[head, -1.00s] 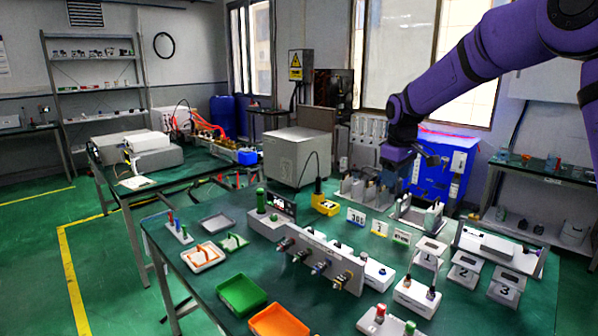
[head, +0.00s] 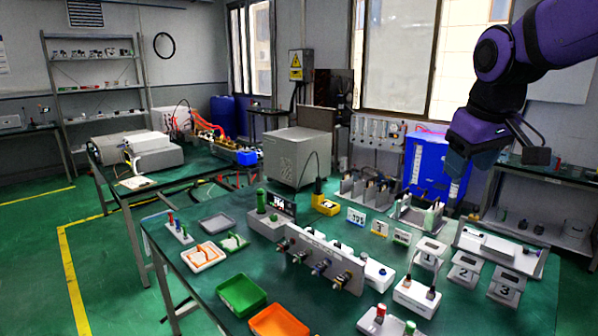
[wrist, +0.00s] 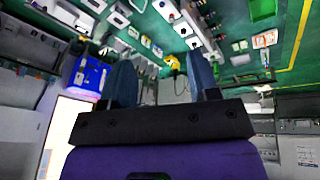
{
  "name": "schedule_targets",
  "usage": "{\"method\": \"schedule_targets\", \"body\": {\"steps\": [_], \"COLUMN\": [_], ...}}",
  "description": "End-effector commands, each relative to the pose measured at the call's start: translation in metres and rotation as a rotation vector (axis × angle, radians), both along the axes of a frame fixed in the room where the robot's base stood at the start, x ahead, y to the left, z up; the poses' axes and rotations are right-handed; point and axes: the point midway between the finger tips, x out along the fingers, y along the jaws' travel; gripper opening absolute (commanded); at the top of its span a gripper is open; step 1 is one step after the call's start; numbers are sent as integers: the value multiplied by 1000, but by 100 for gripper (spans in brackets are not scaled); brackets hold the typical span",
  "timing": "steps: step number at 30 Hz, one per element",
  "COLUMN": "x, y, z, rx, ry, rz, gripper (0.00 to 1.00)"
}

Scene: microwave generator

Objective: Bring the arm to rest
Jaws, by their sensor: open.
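My purple arm comes in from the upper right in the head view. My gripper (head: 472,162) hangs above the back right of the green workbench (head: 215,283), clear of everything on it. In the wrist view my gripper (wrist: 164,85) shows two blue fingers standing apart with nothing between them. The wrist view looks at the room turned upside down, with the bench at the top.
The bench holds a grey valve panel (head: 325,262), a green tray (head: 241,295), an orange tray (head: 278,322) and numbered stands (head: 465,269). A blue cabinet (head: 424,165) stands behind my gripper. The air around my gripper looks free.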

Motion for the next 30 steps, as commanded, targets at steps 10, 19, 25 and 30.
{"method": "schedule_targets", "body": {"steps": [10, 19, 25, 30], "x": [-89, -155, -179, -185], "y": [-9, -13, -14, -15], "z": [-2, -20, -31, -35], "rx": [63, 128, 156, 164], "ry": [-68, -119, -139, -142], "rz": [-121, -217, -255, -265], "gripper": [55, 55, 55, 55]}}
